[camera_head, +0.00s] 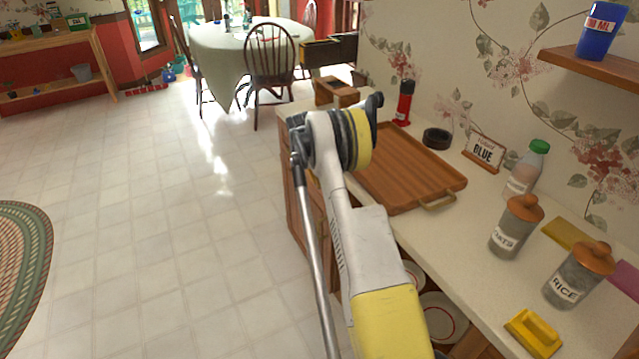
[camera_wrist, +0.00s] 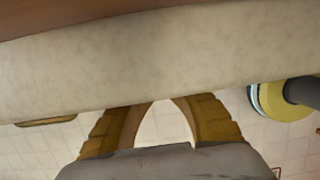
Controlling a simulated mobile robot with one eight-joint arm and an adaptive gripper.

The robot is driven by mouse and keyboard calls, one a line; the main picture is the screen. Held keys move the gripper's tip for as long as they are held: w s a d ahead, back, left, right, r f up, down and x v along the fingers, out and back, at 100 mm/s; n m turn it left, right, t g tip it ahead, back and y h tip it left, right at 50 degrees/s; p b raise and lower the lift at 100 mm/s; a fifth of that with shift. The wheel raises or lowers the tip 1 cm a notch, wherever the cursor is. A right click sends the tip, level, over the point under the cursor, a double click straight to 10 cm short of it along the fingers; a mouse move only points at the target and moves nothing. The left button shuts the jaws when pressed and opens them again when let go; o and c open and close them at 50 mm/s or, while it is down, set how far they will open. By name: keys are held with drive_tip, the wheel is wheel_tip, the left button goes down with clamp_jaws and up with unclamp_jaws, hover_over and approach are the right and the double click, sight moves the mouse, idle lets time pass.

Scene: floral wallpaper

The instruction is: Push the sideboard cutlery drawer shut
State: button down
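The sideboard (camera_head: 465,225) has a pale top and a wooden front (camera_head: 296,208). My arm covers much of that front in the head view. I cannot make out the cutlery drawer, or how far out it is. In the wrist view, my gripper (camera_wrist: 158,106) shows two yellow-brown fingers curving toward each other close to the pale worktop edge (camera_wrist: 150,65). Their tips are at or behind this edge, so I cannot tell if they meet. Nothing is seen held between them. A small brown, brass-rimmed piece (camera_wrist: 45,120) shows below the edge at left; it may be a handle.
Plates (camera_head: 443,316) sit below. The tiled floor (camera_head: 170,220) at left is clear.

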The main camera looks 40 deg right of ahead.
drive_tip(key=a+r+m+t+p, duration=0.1)
drive_tip(key=a+r+p, duration=0.1)
drive_tip(key=a+r, duration=0.75)
drive_tip(key=a+r+m+t+p, duration=0.15)
drive_tip(key=a+r, duration=0.45)
drive_tip(key=r, duration=0.6)
drive_tip(key=s+a+r+m+t, duration=0.1)
drive_tip(key=s+a+r+m, duration=0.15)
drive_tip(key=a+r, duration=0.2)
drive_tip(key=s+a+r+m, duration=0.1)
drive_tip(key=s+a+r, duration=0.25)
drive_tip(key=a, duration=0.25)
drive_tip(key=s+a+r+m+t+y, duration=0.1)
drive_tip(key=s+a+r+m+t, duration=0.3)
drive_tip(key=s+a, duration=0.8)
drive_tip(key=s+a+f+m, duration=0.2)
drive_tip(key=s+a, duration=0.1)
drive_tip(key=s, duration=0.2)
drive_tip(key=s+a+f+m+y, duration=0.1)
drive_tip(key=s+a+f+m, duration=0.1)
drive_tip(key=s, duration=0.3)
drive_tip(key=shift+a+f+m+y, duration=0.3)
drive_tip(key=shift+a+m, duration=0.1)
drive_tip(key=shift+a, duration=0.25)
drive_tip(key=shift+t, duration=0.25)
